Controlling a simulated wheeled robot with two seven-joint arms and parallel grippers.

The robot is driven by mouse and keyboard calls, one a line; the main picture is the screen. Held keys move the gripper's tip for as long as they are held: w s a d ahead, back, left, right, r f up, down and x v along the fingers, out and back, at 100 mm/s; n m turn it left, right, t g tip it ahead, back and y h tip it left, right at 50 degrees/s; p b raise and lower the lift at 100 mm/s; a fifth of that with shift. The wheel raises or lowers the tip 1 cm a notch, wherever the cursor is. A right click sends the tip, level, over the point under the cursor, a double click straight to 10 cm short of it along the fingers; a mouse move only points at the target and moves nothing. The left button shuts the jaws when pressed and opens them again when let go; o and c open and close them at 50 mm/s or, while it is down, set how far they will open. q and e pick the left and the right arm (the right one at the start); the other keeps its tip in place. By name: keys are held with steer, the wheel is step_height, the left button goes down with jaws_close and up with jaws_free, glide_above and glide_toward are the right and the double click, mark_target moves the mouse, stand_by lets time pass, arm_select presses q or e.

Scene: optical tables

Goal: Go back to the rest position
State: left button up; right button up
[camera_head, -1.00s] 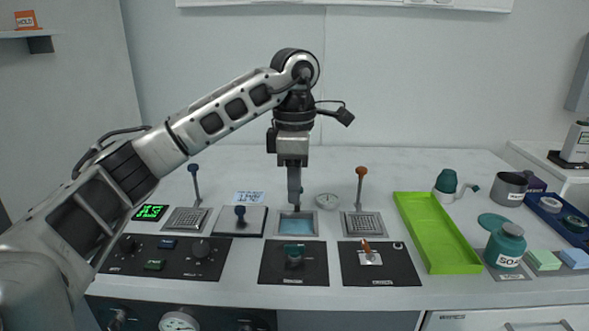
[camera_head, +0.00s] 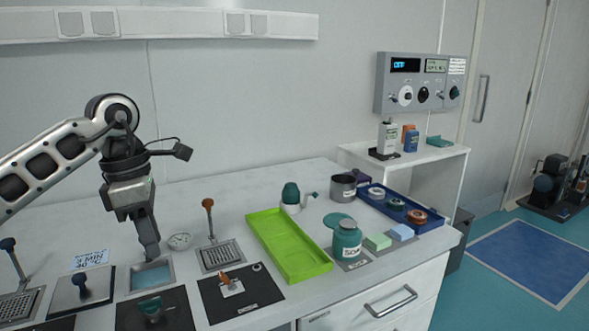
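My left gripper (camera_head: 149,249) points down at the left of the head view, over the far edge of the small blue-filled basin (camera_head: 153,275) set in the white table (camera_head: 190,200). Its fingers show edge-on as one dark block, so I cannot tell whether they are open or shut. No held object shows at the tips. My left arm reaches in from the left edge, bent at the elbow above the gripper. My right gripper is not in view.
A green tray (camera_head: 290,246), a teal jar (camera_head: 346,242) and a blue tray (camera_head: 397,209) lie further right. A control box (camera_head: 420,83) hangs on the wall.

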arm_select(q)
steer(key=s+d+f+m+g+h, duration=0.15)
steer(key=d+f+h, duration=0.4)
steer(key=d, duration=0.55)
steer(key=s+d+n+h, duration=0.4)
steer(key=d+h, duration=0.2)
steer(key=d, duration=0.2)
steer(key=s+d+n+h, duration=0.3)
steer(key=d+n+h, duration=0.1)
steer(key=d+h, duration=0.35)
steer(key=w+a+f+n+t+y, duration=0.1)
steer(key=a+f+n+t+y, duration=0.3)
steer(key=n+t, duration=0.75)
steer(key=w+a+f+n+t+y, duration=0.25)
steer(key=n+t+y, duration=0.35)
steer(key=n, duration=1)
steer(key=s+a+f+n+g+y, duration=0.2)
steer(key=s+f+n, duration=0.4)
steer(key=f, duration=0.3)
steer(key=s+a+f+n+g+y, duration=0.3)
steer(key=s+a+f+n+y, duration=0.2)
steer(key=s+f, duration=0.3)
step_height(320, 180, down, 2)
steer(key=shift+a+n, duration=0.25)
steer(key=shift+n, duration=0.35)
